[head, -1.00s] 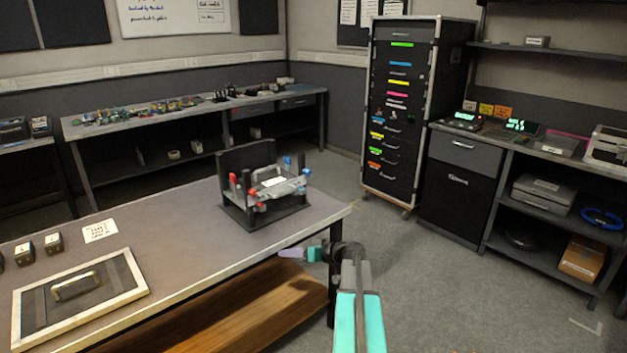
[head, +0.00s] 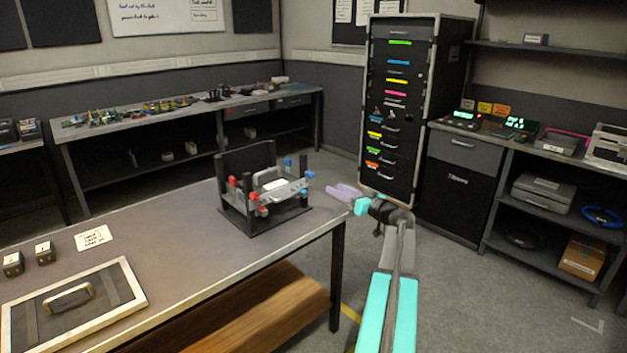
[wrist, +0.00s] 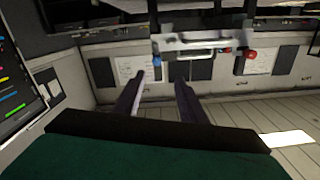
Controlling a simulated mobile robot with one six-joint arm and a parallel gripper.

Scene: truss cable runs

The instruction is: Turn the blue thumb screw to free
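A dark fixture (head: 265,226) with a grey handled bracket stands near the right end of the bench. Small blue knobs (head: 303,163) are on its right side and red knobs (head: 232,182) on its left and front. I cannot tell which blue knob is the thumb screw. My gripper (head: 337,192) is right of the fixture, apart from it, its fingers pointing towards it. In the wrist view, the two dark fingers (wrist: 160,82) are spread with nothing between them. The grey bracket (wrist: 200,41), a blue knob (wrist: 157,58) and a red knob (wrist: 250,54) show beyond them.
The bench top (head: 180,225) is clear left of the fixture. A framed panel with a handle (head: 72,298) and small dark blocks (head: 45,252) lie at its left. A tall drawer rack (head: 440,110) stands behind my gripper. Open floor lies to the right.

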